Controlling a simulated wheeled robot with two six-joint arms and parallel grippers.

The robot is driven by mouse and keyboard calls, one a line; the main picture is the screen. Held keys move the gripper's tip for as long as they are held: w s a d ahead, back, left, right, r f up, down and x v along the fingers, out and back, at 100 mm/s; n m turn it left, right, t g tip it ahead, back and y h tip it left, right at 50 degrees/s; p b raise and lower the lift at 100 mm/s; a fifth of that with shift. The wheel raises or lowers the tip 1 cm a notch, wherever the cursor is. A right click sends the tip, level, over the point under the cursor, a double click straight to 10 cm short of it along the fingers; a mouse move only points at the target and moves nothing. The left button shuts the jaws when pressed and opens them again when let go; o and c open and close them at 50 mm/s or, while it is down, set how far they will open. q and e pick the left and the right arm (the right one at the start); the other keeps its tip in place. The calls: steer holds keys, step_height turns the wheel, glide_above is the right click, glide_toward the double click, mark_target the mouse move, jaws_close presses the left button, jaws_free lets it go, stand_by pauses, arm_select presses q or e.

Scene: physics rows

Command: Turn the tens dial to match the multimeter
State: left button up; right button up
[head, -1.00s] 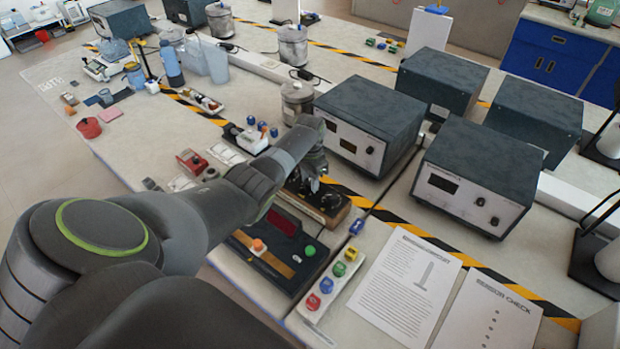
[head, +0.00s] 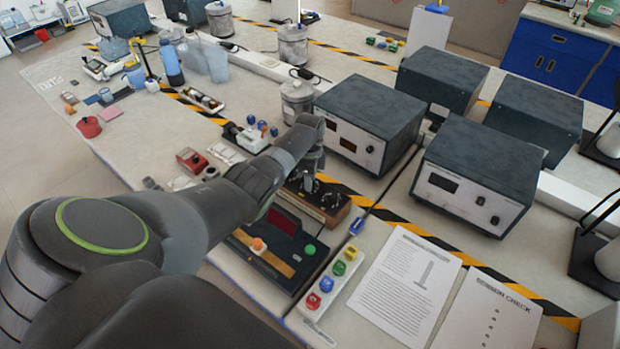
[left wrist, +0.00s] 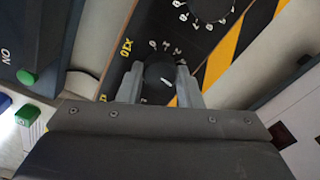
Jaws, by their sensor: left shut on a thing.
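The dial box (head: 335,212), a dark panel with wooden sides, stands on the bench under my left arm. In the left wrist view a black knob (left wrist: 158,70) with a white pointer mark sits between the fingers of my left gripper (left wrist: 160,82). The gripper is shut on this knob, beside a yellow X10 label (left wrist: 125,48). Part of its number ring is hidden. A second numbered dial (left wrist: 207,5) is cut off at the top. In the head view my left gripper (head: 309,182) points down at the box. The small red-cased meter (head: 192,160) lies left; its reading is illegible.
A console (head: 275,248) with a dark red display, an orange knob and a green button stands in front of the box. Coloured buttons on a white strip (head: 325,296) and paper sheets (head: 408,285) lie right. Grey instruments (head: 370,120) stand behind.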

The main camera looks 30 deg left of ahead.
arm_select(q)
steer(key=shift+w+r+m, duration=0.1)
steer(key=shift+m, duration=0.4)
steer(key=o, duration=1)
steer(key=shift+r, duration=0.3)
step_height(320, 180, up, 17)
steer(key=shift+f+b, duration=0.15)
steer(key=shift+b, duration=0.8)
